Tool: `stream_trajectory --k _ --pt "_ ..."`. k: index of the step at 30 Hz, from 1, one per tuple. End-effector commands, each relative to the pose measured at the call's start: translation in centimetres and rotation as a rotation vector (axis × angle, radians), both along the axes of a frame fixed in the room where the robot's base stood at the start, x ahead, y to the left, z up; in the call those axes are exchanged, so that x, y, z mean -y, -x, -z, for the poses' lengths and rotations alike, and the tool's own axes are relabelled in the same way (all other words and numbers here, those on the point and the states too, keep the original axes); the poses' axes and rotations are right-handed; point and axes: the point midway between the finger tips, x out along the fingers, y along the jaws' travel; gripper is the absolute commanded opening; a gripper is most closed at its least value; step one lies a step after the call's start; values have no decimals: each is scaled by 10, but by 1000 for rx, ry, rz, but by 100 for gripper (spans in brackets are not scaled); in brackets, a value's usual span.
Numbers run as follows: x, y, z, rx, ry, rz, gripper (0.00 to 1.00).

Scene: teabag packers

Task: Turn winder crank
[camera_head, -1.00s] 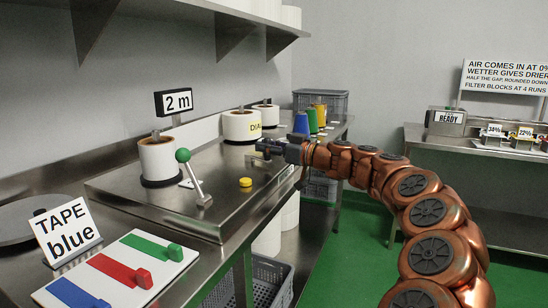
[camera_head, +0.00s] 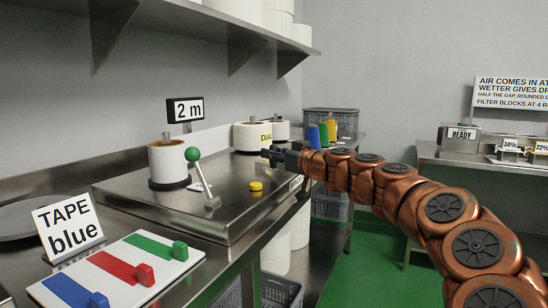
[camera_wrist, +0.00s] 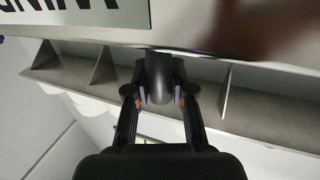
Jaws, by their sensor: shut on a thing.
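The winder crank shows in the wrist view as a dark, rounded grip (camera_wrist: 160,80) between my fingers, close to a steel panel with a partly cut-off sign. My gripper (camera_wrist: 160,95) is shut on this grip, one finger on each side. In the head view my gripper (camera_head: 272,154) is at the right, far side of the steel machine (camera_head: 232,215); the crank's arm and pivot cannot be made out there. A lever with a green knob (camera_head: 192,154) stands on the machine top, apart from my gripper. A counter sign (camera_head: 185,109) reads 2 m.
A white roll (camera_head: 168,160) and a yellow button (camera_head: 256,186) are on the machine. A panel with blue, red and green sliders (camera_head: 130,258) and a TAPE blue sign (camera_head: 68,228) are in front. Cups (camera_head: 323,132) stand beyond my gripper. The green floor (camera_head: 375,265) is clear at right.

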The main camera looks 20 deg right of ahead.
Motion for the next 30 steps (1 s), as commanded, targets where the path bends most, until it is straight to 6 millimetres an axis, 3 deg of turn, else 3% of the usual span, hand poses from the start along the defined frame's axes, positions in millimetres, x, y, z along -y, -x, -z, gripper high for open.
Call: stream_trajectory --k 11,12,19,30 --pt "-2 0 1 -1 0 -1 0" --pt "-2 0 1 -1 0 -1 26" --pt "-1 0 0 -1 0 0 50" --pt "1 3 0 0 -1 2 50"
